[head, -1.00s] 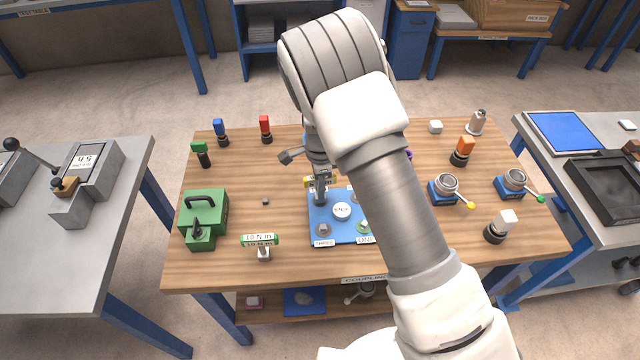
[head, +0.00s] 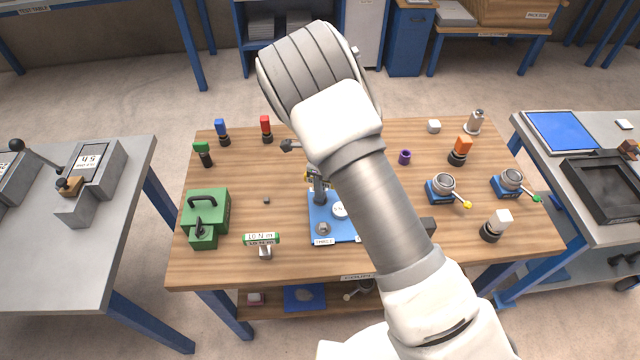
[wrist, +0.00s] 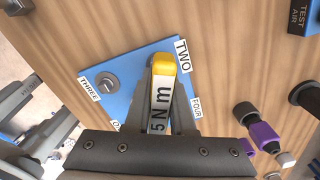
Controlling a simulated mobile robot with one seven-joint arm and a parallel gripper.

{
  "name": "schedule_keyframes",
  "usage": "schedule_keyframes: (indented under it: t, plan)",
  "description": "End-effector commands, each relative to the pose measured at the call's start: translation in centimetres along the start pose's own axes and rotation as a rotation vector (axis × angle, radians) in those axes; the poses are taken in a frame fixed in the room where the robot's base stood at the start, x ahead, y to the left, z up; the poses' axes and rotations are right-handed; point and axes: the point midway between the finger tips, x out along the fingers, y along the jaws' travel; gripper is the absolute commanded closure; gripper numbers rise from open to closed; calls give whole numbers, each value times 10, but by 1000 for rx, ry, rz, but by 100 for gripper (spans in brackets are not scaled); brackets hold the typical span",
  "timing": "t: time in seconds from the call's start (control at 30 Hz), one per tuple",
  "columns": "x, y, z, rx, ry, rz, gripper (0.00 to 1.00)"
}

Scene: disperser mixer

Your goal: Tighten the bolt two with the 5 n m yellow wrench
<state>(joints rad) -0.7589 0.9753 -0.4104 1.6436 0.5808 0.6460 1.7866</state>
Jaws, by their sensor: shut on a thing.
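The yellow wrench (wrist: 163,66), marked 5 N m, is between the fingers of my gripper (wrist: 164,95), which is shut on it. In the wrist view its yellow end lies beside the TWO label of the blue plate (wrist: 125,92). Bolt two is hidden under the wrench and gripper, so I cannot tell how the wrench sits on it. A bolt at the THREE label (wrist: 107,82) is in clear view. In the head view the blue plate (head: 317,232) is partly covered by my arm, and only a sliver of yellow (head: 306,176) shows.
A green 10 N m wrench (head: 262,239) stands left of the plate's front. Blue-based devices (head: 443,190) with levers and a purple ring (head: 405,157) are to the right. Bare wood (head: 250,180) lies left of the plate.

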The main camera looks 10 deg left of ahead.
Motion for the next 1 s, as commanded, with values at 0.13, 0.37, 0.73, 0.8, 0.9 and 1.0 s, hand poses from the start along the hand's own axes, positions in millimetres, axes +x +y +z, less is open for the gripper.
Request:
schedule_keyframes:
  t: [0.13,0.37,0.73,0.8,0.9,1.0]
  plan:
    - [3,1,-2,0,4,4,100]
    - [1,2,-2,73,6,4,100]
    - [4,2,-2,396,6,4,69]
    - [4,2,-2,393,6,3,56]
    - [3,2,-2,392,5,3,43]
    - [3,1,-1,390,3,2,43]
